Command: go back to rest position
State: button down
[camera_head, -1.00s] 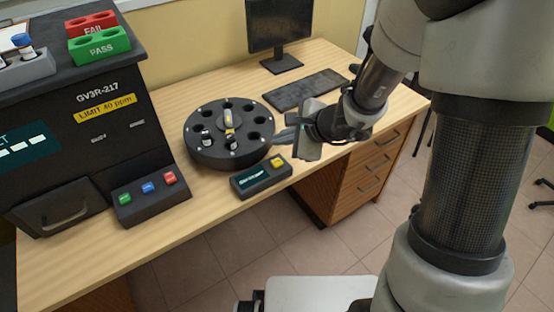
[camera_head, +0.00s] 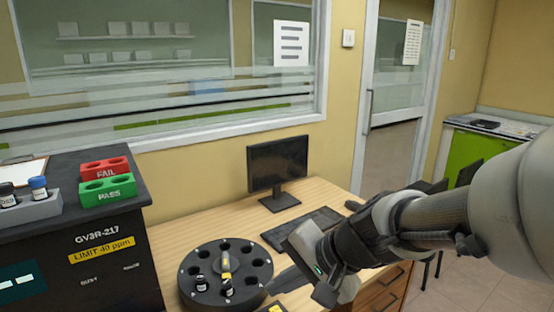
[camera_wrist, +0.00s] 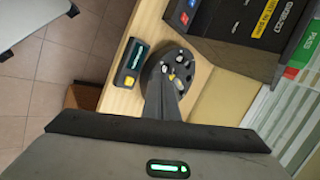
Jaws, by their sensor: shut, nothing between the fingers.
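My gripper (camera_head: 286,281) is shut and empty. In the head view it points left, beside the right edge of the black round carousel (camera_head: 190,290). In the wrist view my shut fingers (camera_wrist: 163,95) reach up toward the carousel from below; from these angles I cannot tell the exact gap. The carousel holds a few vials (camera_head: 227,287) in its holes. My arm comes in from the right side of the head view.
The desk (camera_head: 170,243) carries a monitor (camera_head: 278,163) and a keyboard (camera_head: 302,230) behind my gripper. A black analyser (camera_head: 100,262) stands left, with red FAIL (camera_head: 104,165) and green PASS (camera_head: 107,190) racks on top. A small control box (camera_wrist: 132,62) sits by the carousel.

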jog(key=s+d+r+n+t+h, duration=0.1)
jog(key=s+d+r+n+h, duration=0.2)
jog(key=s+d, duration=0.25)
jog(key=s+d+r+n+h, duration=0.25)
jog(key=s+d+n, duration=0.2)
jog(key=d, duration=0.25)
notch_tip(320, 180, up, 19)
jog(key=d+h+p, duration=0.1)
jog(key=p, duration=1.8)
jog(key=shift+s+m, duration=0.25)
jog(key=shift+m, duration=0.1)
